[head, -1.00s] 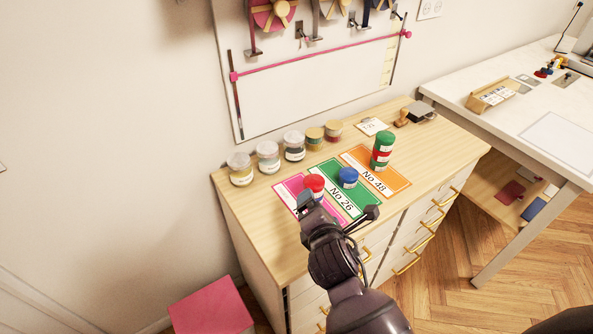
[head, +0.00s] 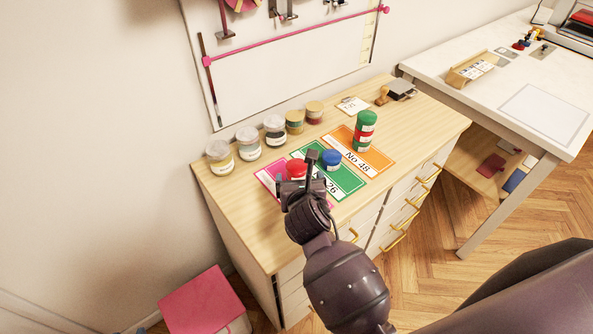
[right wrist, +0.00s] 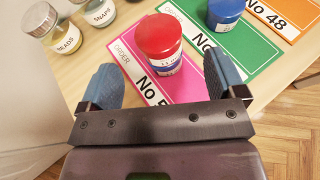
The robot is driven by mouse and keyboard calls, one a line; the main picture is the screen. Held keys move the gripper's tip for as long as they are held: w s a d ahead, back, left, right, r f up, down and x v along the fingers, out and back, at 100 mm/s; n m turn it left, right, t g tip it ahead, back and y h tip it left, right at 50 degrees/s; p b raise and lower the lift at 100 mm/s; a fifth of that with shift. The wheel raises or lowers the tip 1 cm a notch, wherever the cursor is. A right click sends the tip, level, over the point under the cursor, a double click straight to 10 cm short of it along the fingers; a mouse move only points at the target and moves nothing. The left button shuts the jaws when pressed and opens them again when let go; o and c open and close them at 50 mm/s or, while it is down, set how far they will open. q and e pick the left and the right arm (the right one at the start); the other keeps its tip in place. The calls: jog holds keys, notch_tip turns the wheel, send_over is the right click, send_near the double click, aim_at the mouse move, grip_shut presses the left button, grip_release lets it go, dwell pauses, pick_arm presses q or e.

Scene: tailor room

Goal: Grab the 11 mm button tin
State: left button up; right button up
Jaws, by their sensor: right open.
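A tin with a red lid (head: 297,167) stands on the pink order card (head: 264,177); in the right wrist view the red-lidded tin (right wrist: 158,38) stands upright between the finger lines. A blue-lidded tin (head: 332,158) stands on the green No 26 card (head: 347,180). My right gripper (head: 296,172) is open and empty, just in front of the red-lidded tin, fingers apart to either side. My left gripper is not in view.
Clear jars of beads (head: 220,157) and snaps (head: 248,142), another jar (head: 275,130) and two small gold tins (head: 295,121) line the back of the wooden cabinet top. A stamp (head: 382,96) and pad lie at the back right. A white table (head: 500,85) stands at right.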

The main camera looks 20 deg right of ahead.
aim_at(297, 170)
jog(key=shift+x, duration=3)
jog(key=shift+a+r, duration=0.1)
jog(key=c, duration=1.1)
jog(key=shift+o, duration=0.2)
jog(key=shift+r, duration=0.1)
